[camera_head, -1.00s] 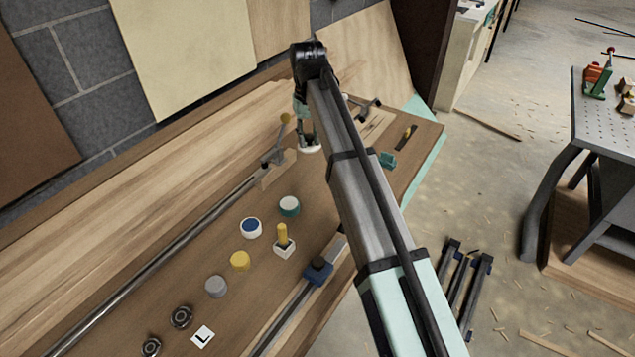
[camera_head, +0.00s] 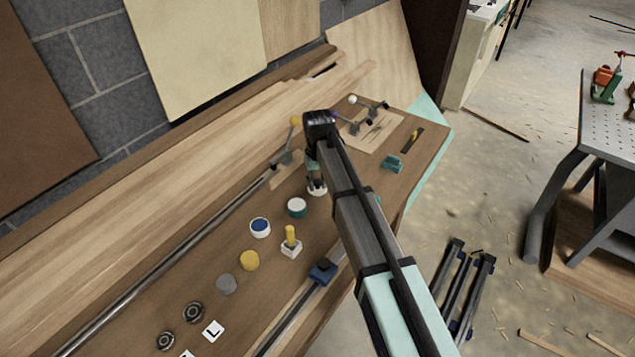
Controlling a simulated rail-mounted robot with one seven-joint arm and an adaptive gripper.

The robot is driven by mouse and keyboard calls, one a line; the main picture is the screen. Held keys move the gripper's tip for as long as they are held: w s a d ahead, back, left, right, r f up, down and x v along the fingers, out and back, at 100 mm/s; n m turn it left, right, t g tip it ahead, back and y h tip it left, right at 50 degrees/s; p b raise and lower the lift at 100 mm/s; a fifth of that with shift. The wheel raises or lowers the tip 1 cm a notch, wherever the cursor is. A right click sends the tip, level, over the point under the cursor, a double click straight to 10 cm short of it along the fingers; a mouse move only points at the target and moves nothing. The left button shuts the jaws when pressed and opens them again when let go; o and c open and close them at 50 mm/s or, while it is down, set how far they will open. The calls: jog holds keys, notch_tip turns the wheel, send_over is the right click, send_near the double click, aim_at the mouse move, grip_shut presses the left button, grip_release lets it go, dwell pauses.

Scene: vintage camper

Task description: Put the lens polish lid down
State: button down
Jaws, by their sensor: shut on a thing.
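My gripper (camera_head: 316,180) is pointed down over the workbench, at the near end of the arm's black wrist. It is shut on a small pale thing (camera_head: 317,191), which looks like the lens polish lid. The lid is partly hidden by the fingers, and I cannot tell whether it touches the bench top. I cannot tell which container the lid belongs to.
A row of small round items runs down-left: a blue-topped one (camera_head: 260,227), a yellow one (camera_head: 250,260) and a grey one (camera_head: 227,284). A yellow-handled block (camera_head: 291,243) stands beside them. A long clamp bar (camera_head: 170,262) lies behind. A teal object (camera_head: 393,163) lies to the right.

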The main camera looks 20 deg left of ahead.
aim_at(318, 181)
jog(key=shift+f, duration=0.55)
jog(key=c, duration=0.9)
grip_release()
jog(key=shift+f, duration=0.15)
notch_tip(318, 181, up, 12)
jog(key=b, duration=0.3)
jog(key=shift+r, duration=0.2)
